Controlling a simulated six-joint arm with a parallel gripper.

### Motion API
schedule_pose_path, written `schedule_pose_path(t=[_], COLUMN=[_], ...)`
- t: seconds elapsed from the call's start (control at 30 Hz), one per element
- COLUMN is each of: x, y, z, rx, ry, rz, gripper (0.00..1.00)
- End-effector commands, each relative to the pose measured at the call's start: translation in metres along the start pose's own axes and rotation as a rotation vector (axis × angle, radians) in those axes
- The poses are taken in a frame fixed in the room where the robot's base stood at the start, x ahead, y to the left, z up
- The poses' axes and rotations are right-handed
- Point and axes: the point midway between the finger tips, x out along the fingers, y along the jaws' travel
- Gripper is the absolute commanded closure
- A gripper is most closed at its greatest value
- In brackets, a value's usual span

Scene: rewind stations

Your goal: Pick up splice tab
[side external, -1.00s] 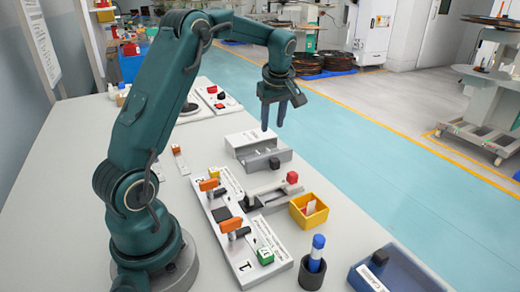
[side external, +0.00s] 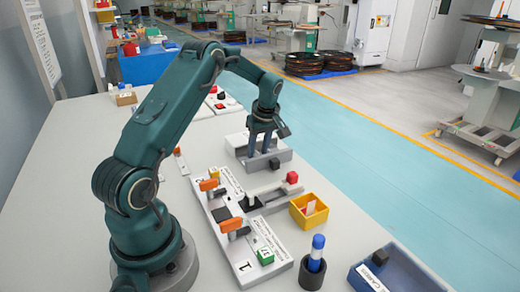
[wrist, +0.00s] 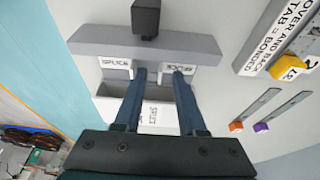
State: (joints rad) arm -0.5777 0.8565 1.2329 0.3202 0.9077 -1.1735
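White pieces marked "SPLICE" (wrist: 117,63) show in the wrist view, in and beside a grey holder (wrist: 90,40). Another white marked face (wrist: 155,115) lies nearer, between my fingers in the picture. I cannot tell for sure which white piece is a loose splice tab and which is a label. My gripper (wrist: 154,72) points down at the holder with its two blue fingers apart. A gap shows between the fingertips, and I see nothing clamped there. In the side view my gripper (side external: 259,152) is low at the grey holder (side external: 283,156); the fingers hide part of it.
A dark knob (side external: 274,163) stands at the holder's front. Nearer are a splicing fixture (side external: 228,208) with orange handles, a red knob (side external: 292,177), a yellow bin (side external: 309,220), a pen cup (side external: 312,274) and a blue tray (side external: 372,278). The table's right edge is close to the holder.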

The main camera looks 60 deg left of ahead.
Motion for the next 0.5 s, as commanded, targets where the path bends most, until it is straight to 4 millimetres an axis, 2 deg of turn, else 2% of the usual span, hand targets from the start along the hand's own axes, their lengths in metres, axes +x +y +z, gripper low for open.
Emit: schedule_pose_path(t=[0.03,0.13,0.5], x=[-0.0002,-0.0003,-0.0008], y=[0.0,0.0,0.0001], z=[0.0001,0.0001,0.0001], rx=[0.0,0.001,0.001], ry=[0.0,0.0,0.0], rz=[0.0,0.0,0.0], gripper=[0.6,0.98,1.0])
